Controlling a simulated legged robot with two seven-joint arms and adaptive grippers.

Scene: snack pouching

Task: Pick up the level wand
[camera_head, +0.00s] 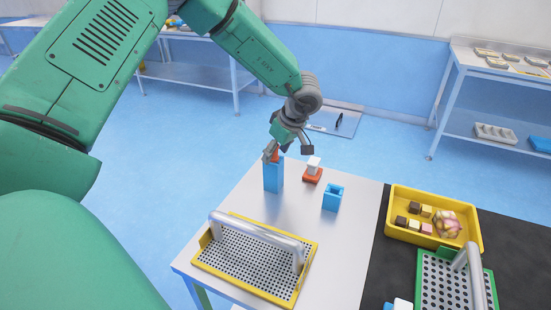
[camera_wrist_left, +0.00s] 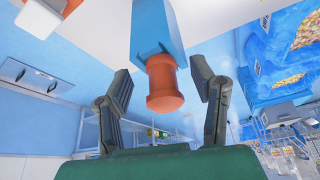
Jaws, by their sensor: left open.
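An orange knob-ended handle, which looks like the level wand (camera_wrist_left: 163,84), stands out of a tall blue holder (camera_head: 273,177). In the head view only a little of the orange shows above the holder, partly hidden by my left gripper (camera_head: 271,151). In the left wrist view the blue holder (camera_wrist_left: 158,28) is behind the knob. My left gripper (camera_wrist_left: 163,98) is open, with one finger on each side of the orange knob and a gap on both sides. My right gripper is not in view.
A white piece on a red base (camera_head: 312,174) and a small open blue box (camera_head: 332,198) stand right of the holder. A yellow perforated tray with a metal handle (camera_head: 257,258) lies in front. A yellow bin (camera_head: 434,238) with small snacks and a green perforated tray (camera_head: 456,283) are at right.

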